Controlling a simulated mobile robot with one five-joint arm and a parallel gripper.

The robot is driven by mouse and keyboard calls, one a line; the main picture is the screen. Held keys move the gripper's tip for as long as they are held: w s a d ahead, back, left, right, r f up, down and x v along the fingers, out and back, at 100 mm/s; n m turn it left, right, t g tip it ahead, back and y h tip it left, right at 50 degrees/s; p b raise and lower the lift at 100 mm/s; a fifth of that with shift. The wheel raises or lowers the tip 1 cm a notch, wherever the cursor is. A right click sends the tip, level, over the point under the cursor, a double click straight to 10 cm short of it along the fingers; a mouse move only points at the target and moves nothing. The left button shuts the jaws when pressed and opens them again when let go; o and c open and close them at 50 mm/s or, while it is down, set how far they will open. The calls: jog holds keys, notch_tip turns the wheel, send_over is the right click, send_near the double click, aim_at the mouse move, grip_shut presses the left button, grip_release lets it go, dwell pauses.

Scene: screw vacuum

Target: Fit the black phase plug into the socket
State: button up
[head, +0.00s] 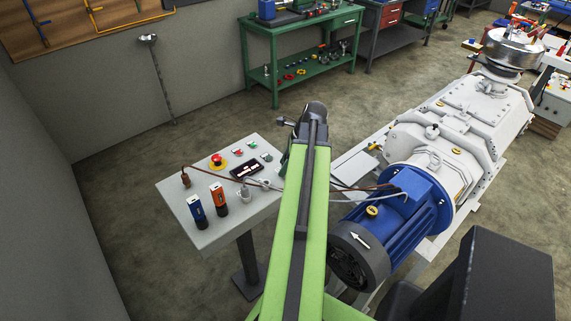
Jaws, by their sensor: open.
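I cannot make out the black phase plug for sure. A brown plug (185,178) on a cable stands at the left side of the grey control table (213,238). A grey plug-like piece (243,194) stands near the table's right side, with thin cables running past it toward the blue motor (398,213). I cannot tell which piece is the socket. My green arm reaches up the middle of the view and covers the table's right edge. My gripper's fingers are hidden behind the arm, so I see no hold on anything.
The table also bears a red stop button (216,160), a black panel (246,170), a blue device (196,207) and an orange device (219,200). The white pump (460,130) and motor stand at right. A green workbench (300,30) stands behind. Open floor lies between.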

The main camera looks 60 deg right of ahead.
jog(key=shift+r+p, duration=0.45)
jog(key=shift+r, duration=0.05)
jog(key=p+v, duration=1)
jog(key=v, duration=0.1)
jog(key=shift+s, duration=0.2)
jog(key=shift+d+r, duration=0.1)
jog(key=w+a+f+n+g, duration=0.1)
jog(key=w+a+n+g, duration=0.2)
jog(key=w+a+n, duration=1.55)
jog(key=w+a+n+h, duration=0.15)
jog(key=a+n, duration=0.25)
jog(key=a, duration=0.7)
jog(key=w+a+n+g, duration=0.1)
jog(key=w+a+n, duration=0.25)
jog(key=a, duration=0.75)
jog(key=w+a+n+h, duration=0.15)
jog(key=a+n, duration=0.35)
jog(key=a, duration=0.6)
notch_tip(320, 180, down, 8)
jog(key=y+b, duration=0.1)
jog(key=b, duration=0.6)
jog(key=shift+w, duration=0.45)
